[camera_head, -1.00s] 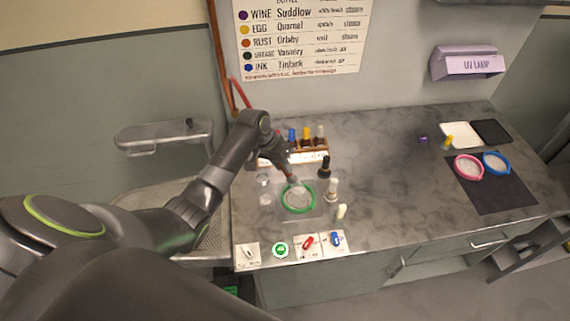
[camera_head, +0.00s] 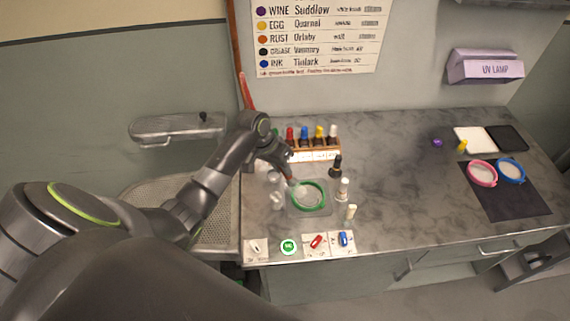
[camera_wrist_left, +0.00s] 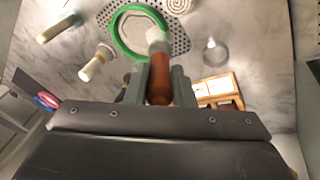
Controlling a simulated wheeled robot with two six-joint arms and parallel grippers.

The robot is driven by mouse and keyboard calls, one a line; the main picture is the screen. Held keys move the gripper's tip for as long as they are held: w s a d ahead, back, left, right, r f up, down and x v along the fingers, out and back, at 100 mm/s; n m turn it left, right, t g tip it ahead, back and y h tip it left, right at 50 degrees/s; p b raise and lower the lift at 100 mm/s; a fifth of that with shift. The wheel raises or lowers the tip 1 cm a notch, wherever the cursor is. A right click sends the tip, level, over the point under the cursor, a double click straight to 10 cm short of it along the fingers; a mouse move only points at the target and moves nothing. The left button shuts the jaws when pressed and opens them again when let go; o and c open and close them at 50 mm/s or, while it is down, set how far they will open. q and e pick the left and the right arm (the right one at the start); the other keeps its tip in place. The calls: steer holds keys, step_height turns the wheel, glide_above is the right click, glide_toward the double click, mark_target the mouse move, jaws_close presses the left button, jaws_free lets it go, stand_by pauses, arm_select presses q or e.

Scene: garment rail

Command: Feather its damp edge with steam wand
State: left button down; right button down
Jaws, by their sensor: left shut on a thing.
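My left gripper (camera_head: 284,172) is shut on the steam wand, which has a red-brown handle (camera_wrist_left: 159,85) and a pale tip (camera_wrist_left: 157,40). In the head view the wand tip (camera_head: 293,182) is at the upper left edge of a green hoop (camera_head: 325,196). The hoop holds pale cloth and lies on a perforated plate; it also shows in the left wrist view (camera_wrist_left: 116,36). In that view the tip overlaps the hoop's near rim; I cannot tell whether it touches. No damp edge can be made out. My right gripper is not in view.
A wooden rack (camera_head: 318,155) of coloured bottles stands behind the hoop. A dark bottle (camera_head: 336,167), a white bottle (camera_head: 342,190) and clear glassware (camera_head: 275,190) stand close around it. Small cards (camera_head: 317,243) line the front edge.

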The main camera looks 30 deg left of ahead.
arm_select(q)
steer(key=shift+s+d, duration=0.2)
steer(key=shift+s, duration=0.45)
steer(key=shift+s+d, duration=0.2)
steer(key=shift+s, duration=0.4)
steer(key=shift+s+d, duration=0.1)
steer(key=shift+s+d, duration=0.6)
steer(key=shift+d, duration=0.3)
steer(key=shift+d, duration=0.15)
steer(key=shift+d, duration=1.1)
steer(key=shift+d, duration=0.1)
